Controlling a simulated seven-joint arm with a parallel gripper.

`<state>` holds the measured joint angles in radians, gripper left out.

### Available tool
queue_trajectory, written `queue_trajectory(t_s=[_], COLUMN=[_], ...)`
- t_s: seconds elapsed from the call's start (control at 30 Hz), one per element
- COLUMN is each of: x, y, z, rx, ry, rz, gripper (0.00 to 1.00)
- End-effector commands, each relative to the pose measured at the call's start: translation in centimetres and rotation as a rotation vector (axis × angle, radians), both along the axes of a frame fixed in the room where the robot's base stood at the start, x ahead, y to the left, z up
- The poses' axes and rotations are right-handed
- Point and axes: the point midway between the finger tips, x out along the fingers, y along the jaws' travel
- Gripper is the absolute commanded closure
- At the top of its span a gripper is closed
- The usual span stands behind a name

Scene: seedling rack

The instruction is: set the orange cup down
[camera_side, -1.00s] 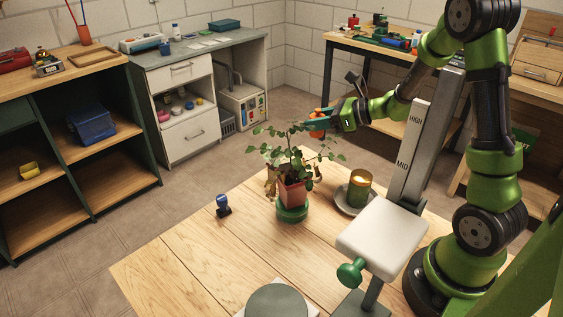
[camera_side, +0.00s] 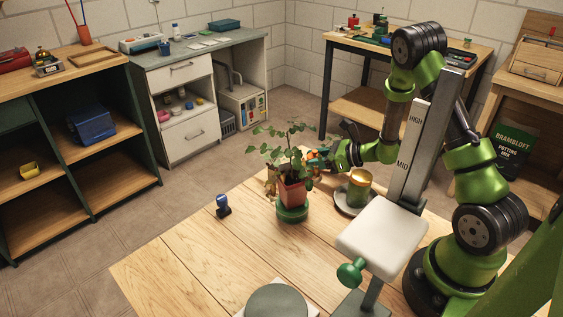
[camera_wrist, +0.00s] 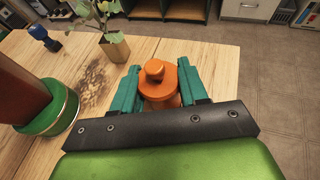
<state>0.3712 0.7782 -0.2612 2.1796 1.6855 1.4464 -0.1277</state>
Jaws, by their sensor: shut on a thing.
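The orange cup (camera_wrist: 158,86) shows in the wrist view between the two teal fingers of my gripper (camera_wrist: 158,68). The fingers press on it from both sides, and a small round orange knob shows on top of it. In the side view my gripper (camera_side: 318,160) is low, just right of the leafy plant's red pot. Only a bit of orange shows there, partly behind leaves. I cannot tell whether the cup's underside touches the wooden table (camera_side: 190,255).
The red pot (camera_side: 292,193) stands in a green saucer (camera_side: 292,211). A tan pot (camera_wrist: 115,47) with a plant is beyond the cup, beside a dark patch (camera_wrist: 95,80). A gold cup (camera_side: 359,188) on a saucer and a post stand (camera_side: 382,238) are to the right. The table's front left is clear.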

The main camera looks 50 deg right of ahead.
Motion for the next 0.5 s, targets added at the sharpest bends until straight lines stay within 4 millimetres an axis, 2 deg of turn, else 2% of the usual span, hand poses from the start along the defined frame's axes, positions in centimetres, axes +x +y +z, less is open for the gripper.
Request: queue_trajectory(t_s=[0.33,0.37,0.5], x=[0.03,0.02,0.01], y=[-0.02,-0.01,-0.02], z=[-0.30,-0.25,-0.24], rx=[0.000,0.000,-0.001], ry=[-0.001,-0.001,0.000], rz=[0.000,0.000,0.000], gripper=[1.00,0.52,0.31])
